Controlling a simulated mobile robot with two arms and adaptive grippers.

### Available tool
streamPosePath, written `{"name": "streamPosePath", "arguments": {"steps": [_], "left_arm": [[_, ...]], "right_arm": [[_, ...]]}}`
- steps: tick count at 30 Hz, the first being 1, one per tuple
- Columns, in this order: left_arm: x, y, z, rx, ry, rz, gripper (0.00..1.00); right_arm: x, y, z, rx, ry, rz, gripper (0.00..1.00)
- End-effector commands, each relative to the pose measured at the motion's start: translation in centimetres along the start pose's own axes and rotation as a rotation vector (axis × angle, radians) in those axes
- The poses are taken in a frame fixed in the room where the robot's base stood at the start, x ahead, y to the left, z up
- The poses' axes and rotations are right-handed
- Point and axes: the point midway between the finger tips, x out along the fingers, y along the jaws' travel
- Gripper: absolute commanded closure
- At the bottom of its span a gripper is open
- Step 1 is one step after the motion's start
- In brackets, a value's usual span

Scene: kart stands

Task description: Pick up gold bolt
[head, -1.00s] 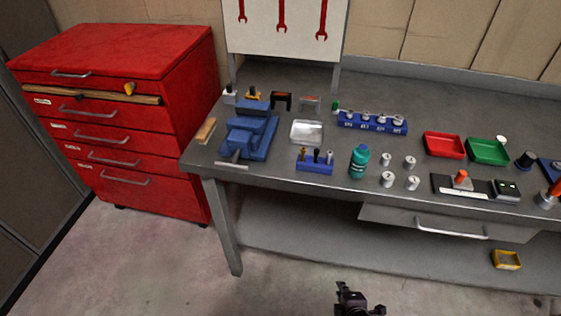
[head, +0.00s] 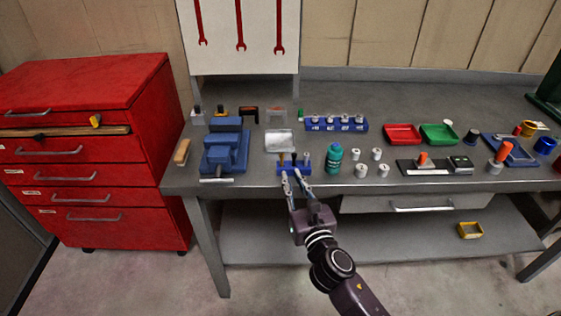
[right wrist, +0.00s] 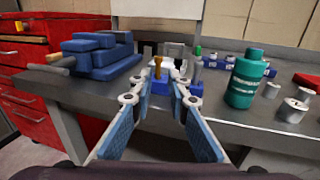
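The gold bolt (head: 281,160) stands upright in the left end of a small blue rack (head: 294,171) near the front edge of the workbench. In the right wrist view the gold bolt (right wrist: 157,67) shows ahead, between the lines of my fingers. A black bolt and a silver-grey bolt (head: 306,158) stand to its right. My right gripper (head: 293,177) is open and empty, its fingers pointing at the rack from the front. It also shows in the right wrist view (right wrist: 158,95). Contact with the bolt is not visible. My left gripper is not in view.
A blue vise (head: 226,150) stands left of the rack and a clear box (head: 279,140) behind it. A teal bottle (head: 334,158) and several metal cylinders (head: 361,170) are to the right. A drawer (head: 400,204) sits under the bench top.

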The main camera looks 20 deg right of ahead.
Motion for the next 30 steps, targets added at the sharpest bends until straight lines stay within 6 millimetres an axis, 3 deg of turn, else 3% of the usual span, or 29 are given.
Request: {"name": "streamPosePath", "arguments": {"steps": [18, 27, 30], "left_arm": [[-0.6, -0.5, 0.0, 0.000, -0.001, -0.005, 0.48], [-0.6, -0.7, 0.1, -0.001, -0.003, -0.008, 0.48], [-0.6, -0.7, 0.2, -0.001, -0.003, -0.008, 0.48]], "right_arm": [[6.7, 0.2, -0.6, 0.007, 0.002, -0.002, 0.84], [7.1, 0.1, -0.7, 0.007, 0.002, -0.001, 0.84], [7.1, 0.1, -0.7, 0.007, 0.002, -0.001, 0.93]]}}
